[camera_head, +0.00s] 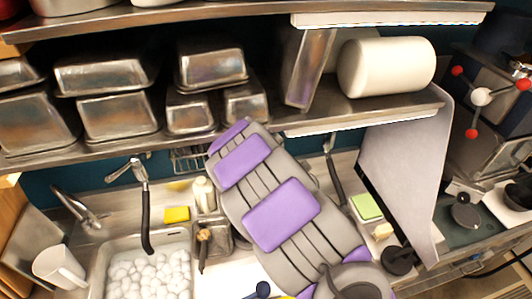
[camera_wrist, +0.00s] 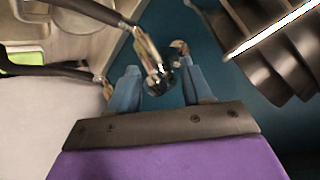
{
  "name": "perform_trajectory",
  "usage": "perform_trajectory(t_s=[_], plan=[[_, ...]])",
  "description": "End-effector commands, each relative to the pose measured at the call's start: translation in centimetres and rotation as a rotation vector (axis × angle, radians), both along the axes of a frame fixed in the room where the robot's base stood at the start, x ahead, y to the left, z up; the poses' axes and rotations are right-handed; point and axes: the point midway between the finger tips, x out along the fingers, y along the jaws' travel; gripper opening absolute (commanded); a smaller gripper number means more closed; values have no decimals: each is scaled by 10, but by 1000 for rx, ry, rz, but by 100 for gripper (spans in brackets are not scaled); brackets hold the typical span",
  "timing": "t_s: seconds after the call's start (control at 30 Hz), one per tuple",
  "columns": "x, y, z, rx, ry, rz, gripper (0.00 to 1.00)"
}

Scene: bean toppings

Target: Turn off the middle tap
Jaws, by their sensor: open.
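In the wrist view my gripper (camera_wrist: 161,88) is open, its two blue fingers apart. A metal tap body (camera_wrist: 150,58) with a dark hose-like spout shows between and just beyond the fingers; contact cannot be told. A second metal end with a dark hose (camera_wrist: 50,70) shows by the left finger. In the head view a plain tap (camera_head: 82,212) stands at the left, a tap with a black spout (camera_head: 145,205) stands right of it, and another dark spout (camera_head: 331,165) shows right of my arm. My arm hides my gripper there, so which tap is at the fingers is unclear.
A metal shelf (camera_head: 380,112) with several metal pans (camera_head: 118,118) and a white roll (camera_head: 388,67) overhangs the counter. A grey panel (camera_head: 405,165) stands at the right. The sink (camera_head: 100,268) holds white lumps. A yellow sponge (camera_head: 176,214) and bottle (camera_head: 203,195) sit nearby.

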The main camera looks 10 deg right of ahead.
Motion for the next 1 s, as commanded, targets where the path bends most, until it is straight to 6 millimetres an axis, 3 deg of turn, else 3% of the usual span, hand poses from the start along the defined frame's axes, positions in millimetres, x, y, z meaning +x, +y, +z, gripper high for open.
perform_trajectory(t_s=[0.27,1.0], plan=[[-15,5,13,-1,-1,0,49],[-92,32,87,-2,-5,3,49]])
